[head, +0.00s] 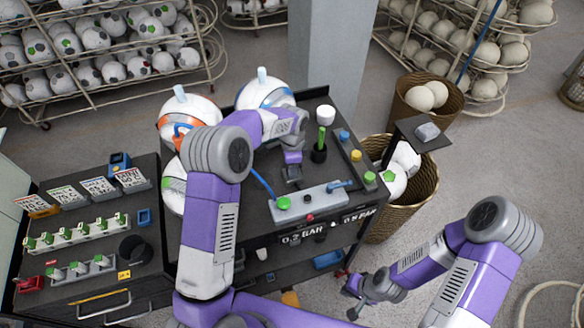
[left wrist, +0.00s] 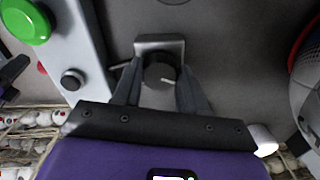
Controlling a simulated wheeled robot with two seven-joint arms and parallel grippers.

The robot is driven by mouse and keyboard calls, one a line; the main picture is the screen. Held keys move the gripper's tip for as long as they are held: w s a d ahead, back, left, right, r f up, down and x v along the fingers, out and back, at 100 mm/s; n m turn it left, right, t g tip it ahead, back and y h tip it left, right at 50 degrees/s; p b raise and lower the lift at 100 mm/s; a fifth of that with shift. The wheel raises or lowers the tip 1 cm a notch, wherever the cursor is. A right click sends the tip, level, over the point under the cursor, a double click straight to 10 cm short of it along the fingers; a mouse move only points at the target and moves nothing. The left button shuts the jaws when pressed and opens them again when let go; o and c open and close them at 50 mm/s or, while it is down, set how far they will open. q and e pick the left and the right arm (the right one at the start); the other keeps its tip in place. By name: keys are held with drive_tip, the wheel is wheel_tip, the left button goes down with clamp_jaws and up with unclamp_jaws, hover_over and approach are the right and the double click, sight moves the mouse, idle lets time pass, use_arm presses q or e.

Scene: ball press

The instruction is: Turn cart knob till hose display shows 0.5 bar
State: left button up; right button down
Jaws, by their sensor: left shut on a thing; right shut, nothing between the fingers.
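The dark cart knob (left wrist: 160,72), with a short white mark on its face, sits in front of a grey bracket in the left wrist view. My left gripper (left wrist: 160,95) is shut on it, one finger on each side. In the head view my left gripper (head: 291,173) is over the cart top (head: 262,232), and its arm hides part of the cart. My right gripper (head: 355,300) is shut and empty, low beside the cart. I cannot identify the hose display or read any pressure value on one. A front label (head: 325,226) has BAR values printed on it.
A grey control box (head: 318,203) with a green button (head: 283,203) and a blue lever lies near the knob. Balls with blue and orange bands (head: 264,93) stand at the back. A wicker basket (head: 410,210) is at the right. A dark cabinet (head: 90,285) stands left.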

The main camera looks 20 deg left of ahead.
use_arm(q)
drive_tip(key=n+b, duration=0.1)
drive_tip(key=n, duration=0.5)
drive_tip(key=shift+w+r, duration=0.1)
drive_tip(key=shift+r, duration=0.05)
drive_tip(key=n+b, duration=0.1)
drive_tip(key=n, duration=0.5)
drive_tip(key=shift+d+n, duration=0.1)
drive_tip(key=shift+n, duration=0.3)
drive_tip(key=n, duration=0.6)
drive_tip(key=shift+r, duration=0.1)
drive_tip(key=n+p, duration=0.1)
drive_tip(key=n, duration=0.5)
drive_tip(key=shift+w+n, duration=0.1)
drive_tip(key=shift+n, duration=0.3)
drive_tip(key=o, duration=0.9)
drive_tip(key=shift+o, duration=0.8)
